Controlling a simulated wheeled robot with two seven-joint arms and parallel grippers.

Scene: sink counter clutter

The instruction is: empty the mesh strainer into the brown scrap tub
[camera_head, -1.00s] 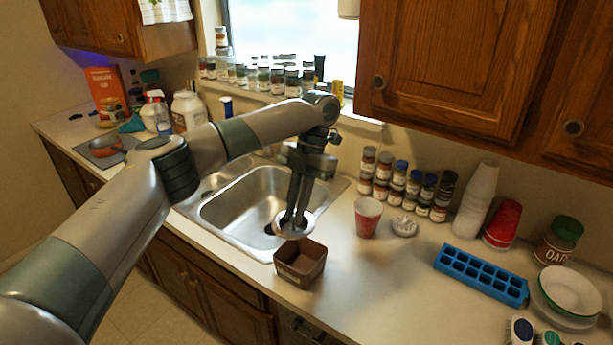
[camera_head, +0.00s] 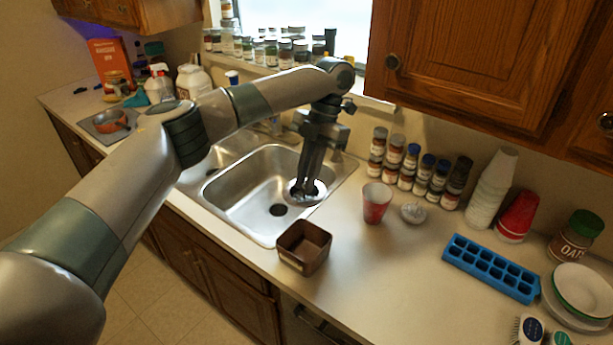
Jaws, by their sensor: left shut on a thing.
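The brown scrap tub (camera_head: 290,258) stands upright on the counter by the sink's front right corner. Its inside looks dark brown, and I cannot make out any scraps in it. My left gripper (camera_head: 306,188) points down and is shut on the mesh strainer (camera_head: 318,194), a small pale round rim under the fingertips. The strainer is over the right side of the sink basin, behind the tub and apart from it. The fingers cover much of the strainer, so its contents and exact tilt are unclear. My right gripper is not in view.
The steel sink (camera_head: 240,195) has a dark drain. A red cup (camera_head: 376,204) and a small whitish item (camera_head: 413,213) stand right of it. Spice jars (camera_head: 407,167) line the wall. A blue ice tray (camera_head: 491,268) lies farther right. The counter right of the tub is clear.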

